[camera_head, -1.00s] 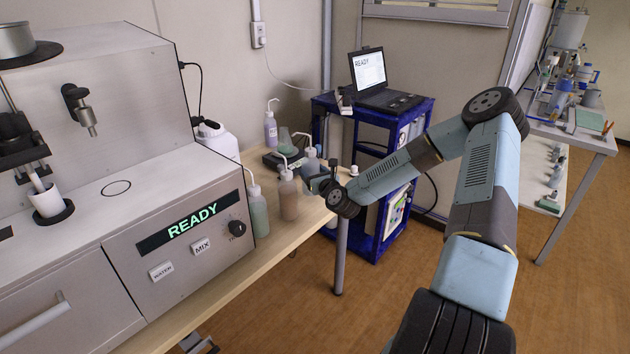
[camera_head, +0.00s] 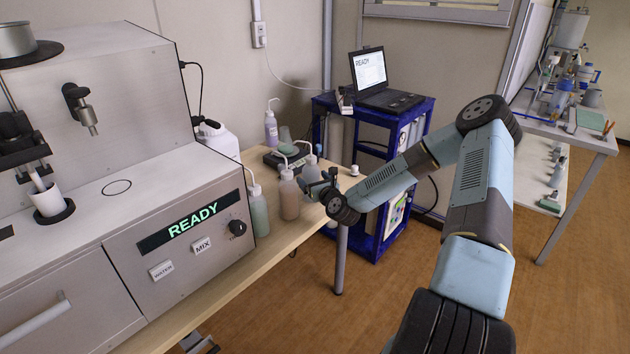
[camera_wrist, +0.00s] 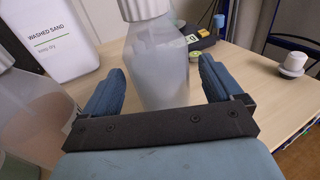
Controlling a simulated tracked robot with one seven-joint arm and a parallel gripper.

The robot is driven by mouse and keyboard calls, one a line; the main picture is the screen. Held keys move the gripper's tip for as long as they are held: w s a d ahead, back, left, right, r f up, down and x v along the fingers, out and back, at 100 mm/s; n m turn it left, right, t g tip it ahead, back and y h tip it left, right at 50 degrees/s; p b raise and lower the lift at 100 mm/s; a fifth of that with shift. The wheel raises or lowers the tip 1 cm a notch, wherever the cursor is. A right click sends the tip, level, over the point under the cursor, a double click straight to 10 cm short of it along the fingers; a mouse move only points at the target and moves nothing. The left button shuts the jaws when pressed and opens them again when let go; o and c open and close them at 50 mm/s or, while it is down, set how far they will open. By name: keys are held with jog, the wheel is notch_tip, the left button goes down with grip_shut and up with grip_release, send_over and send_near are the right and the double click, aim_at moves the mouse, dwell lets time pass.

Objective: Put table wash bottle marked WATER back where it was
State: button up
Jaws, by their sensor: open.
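A clear wash bottle with bluish-grey liquid (camera_head: 311,169) stands upright on the wooden table, right of a pinkish-brown wash bottle (camera_head: 289,200). In the wrist view the clear bottle (camera_wrist: 158,62) is between the two blue fingers of my gripper (camera_wrist: 160,82). The fingers are apart, with a gap showing at least on the right side. In the head view my gripper (camera_head: 316,186) is low at this bottle's near right side and partly covers it. No WATER lettering is readable on any bottle, so I cannot tell which one is marked so.
A green wash bottle (camera_head: 258,212) stands against the analyser (camera_head: 190,232). A labelled wash bottle (camera_head: 271,128) stands farther back. A white washed-sand container (camera_wrist: 48,35) is left of my gripper. A small white-capped object (camera_wrist: 292,64) is at right. The table's front edge is close.

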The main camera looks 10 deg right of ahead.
jog(key=s+n+g+y, duration=0.1)
jog(key=s+n+g, duration=0.6)
jog(key=s+n, duration=0.75)
jog(key=s+d+r+n+g+h, duration=0.1)
jog(key=s+r+n+h, duration=0.1)
jog(key=s+r+n, duration=0.35)
jog(key=s+d+r+n+g+h, duration=0.1)
jog(key=s+r+n+h, duration=0.15)
jog(key=r, duration=0.65)
jog(key=s+d+r+n+g+h, duration=0.1)
jog(key=s+r+n, duration=0.3)
jog(key=r, duration=0.3)
jog(key=s+r+n, duration=0.3)
jog(key=s+r, duration=0.3)
jog(key=s, duration=0.4)
jog(key=s+a+r+n+g, duration=0.1)
jog(key=s+r+n, duration=0.3)
jog(key=s, duration=0.6)
notch_tip(320, 180, up, 3)
jog(key=shift+s+a+f+y, duration=0.1)
jog(key=shift+s+a+y, duration=0.15)
jog(key=shift+s+y, duration=0.15)
